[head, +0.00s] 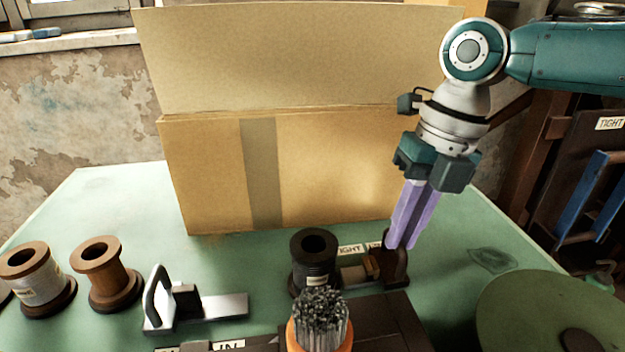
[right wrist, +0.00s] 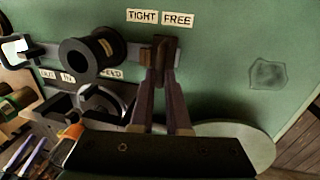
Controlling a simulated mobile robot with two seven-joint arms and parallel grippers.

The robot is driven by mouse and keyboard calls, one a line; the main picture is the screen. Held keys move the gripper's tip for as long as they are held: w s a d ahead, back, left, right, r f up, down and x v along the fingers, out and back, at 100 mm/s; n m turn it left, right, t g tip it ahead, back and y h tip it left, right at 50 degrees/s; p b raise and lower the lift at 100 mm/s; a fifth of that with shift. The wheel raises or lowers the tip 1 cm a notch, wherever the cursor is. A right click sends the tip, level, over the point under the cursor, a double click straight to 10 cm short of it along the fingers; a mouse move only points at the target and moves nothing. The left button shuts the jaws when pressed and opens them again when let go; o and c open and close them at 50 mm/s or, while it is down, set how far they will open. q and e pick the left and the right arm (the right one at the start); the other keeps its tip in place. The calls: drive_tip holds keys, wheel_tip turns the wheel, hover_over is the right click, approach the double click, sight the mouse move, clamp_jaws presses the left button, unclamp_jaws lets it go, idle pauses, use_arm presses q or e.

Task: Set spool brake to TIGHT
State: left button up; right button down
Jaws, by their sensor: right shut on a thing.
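The spool brake shows as a brown wooden piece (head: 372,264) on a short rail, to the right of a black spool (head: 315,262). A TIGHT label (head: 350,249) stands behind the rail; the label beside it is mostly hidden by my fingers. My right gripper (head: 396,246) reaches down from above and is shut on the brake. In the right wrist view the brake (right wrist: 160,52) sits between my purple fingertips, below the border between the TIGHT label (right wrist: 143,17) and the FREE label (right wrist: 178,19). A gap shows between it and the spool (right wrist: 90,55). My left gripper is out of view.
A large cardboard box (head: 330,180) stands behind. Two wooden spools (head: 105,275) (head: 35,277) and a metal bracket (head: 220,306) are at left. An orange-rimmed pot of grey bristles or rods (head: 320,325) stands in front. A green disc (head: 540,315) lies at right.

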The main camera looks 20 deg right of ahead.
sight(376, 265)
idle(0.5)
drive_tip(key=a, duration=0.2)
drive_tip(key=w+a, duration=0.1)
drive_tip(key=a, duration=0.1)
drive_tip(key=shift+a, duration=0.2)
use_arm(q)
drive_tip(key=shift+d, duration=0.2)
use_arm(e)
drive_tip(key=shift+a, duration=0.15)
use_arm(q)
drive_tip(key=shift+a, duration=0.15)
use_arm(e)
drive_tip(key=c, duration=0.9)
unclamp_jaws()
drive_tip(key=shift+w+a, duration=0.1)
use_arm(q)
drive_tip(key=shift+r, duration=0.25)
use_arm(e)
drive_tip(key=r, duration=0.3)
drive_tip(key=d+r, duration=0.1)
drive_tip(key=r, duration=0.2)
drive_tip(key=d+r, duration=0.1)
drive_tip(key=r, duration=0.3)
drive_tip(key=shift+s, duration=0.25)
